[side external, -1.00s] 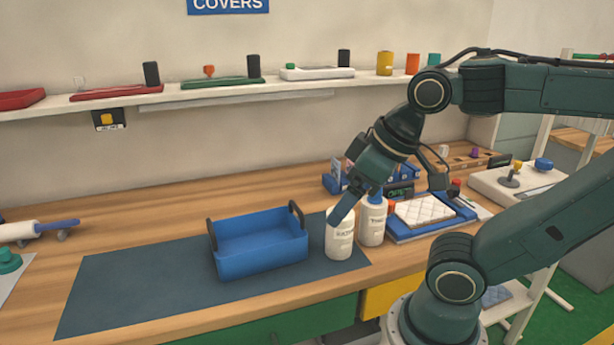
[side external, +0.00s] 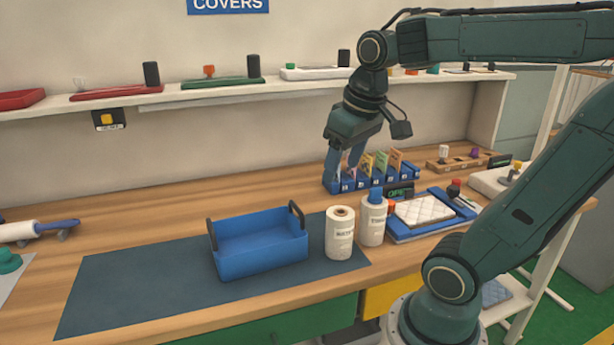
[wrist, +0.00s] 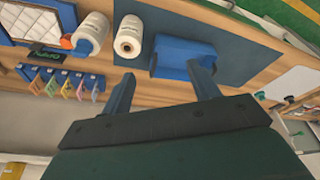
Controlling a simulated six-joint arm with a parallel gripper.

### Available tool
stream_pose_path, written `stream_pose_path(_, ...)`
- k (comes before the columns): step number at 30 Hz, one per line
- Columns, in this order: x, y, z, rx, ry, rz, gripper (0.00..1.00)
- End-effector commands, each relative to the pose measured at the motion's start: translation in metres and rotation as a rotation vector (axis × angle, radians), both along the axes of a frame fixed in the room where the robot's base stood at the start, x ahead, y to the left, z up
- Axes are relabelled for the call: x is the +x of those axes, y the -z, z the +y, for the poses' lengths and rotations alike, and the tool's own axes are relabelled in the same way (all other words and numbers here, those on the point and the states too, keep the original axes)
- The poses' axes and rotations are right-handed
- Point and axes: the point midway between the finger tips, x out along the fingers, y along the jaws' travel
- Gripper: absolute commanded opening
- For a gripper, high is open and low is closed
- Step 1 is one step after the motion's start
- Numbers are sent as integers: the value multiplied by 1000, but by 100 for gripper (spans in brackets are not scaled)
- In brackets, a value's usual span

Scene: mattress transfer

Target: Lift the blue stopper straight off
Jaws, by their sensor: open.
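The blue stopper (side external: 376,196) sits in the top of the right white canister (side external: 372,223); it also shows in the wrist view (wrist: 84,46). The left white canister (side external: 340,237) stands beside it with no stopper, its brown ring and dark hole facing up; its open top also shows in the wrist view (wrist: 128,44). My gripper (side external: 341,174) is open and empty, raised behind and to the left of the stopper in the side view. In the wrist view its two blue fingers (wrist: 160,72) are spread wide, with nothing between them.
A blue handled tray (side external: 262,258) stands on the dark mat (side external: 130,290) left of the canisters. A blue rack (side external: 364,185) with several coloured tags stands behind them. A quilted white pad (side external: 424,210) lies in a blue frame to the right. The mat's left part is clear.

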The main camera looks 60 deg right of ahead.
Motion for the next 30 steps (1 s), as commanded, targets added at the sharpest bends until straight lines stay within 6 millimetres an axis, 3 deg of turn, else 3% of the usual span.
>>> stream_pose_path(9,13,-3,-86,67,236,167,61)
stream_pose_path(18,-1,5,-168,170,430,289,61)
stream_pose_path(24,-12,11,-198,219,499,330,61)
stream_pose_path(30,-15,12,-204,230,513,338,61)
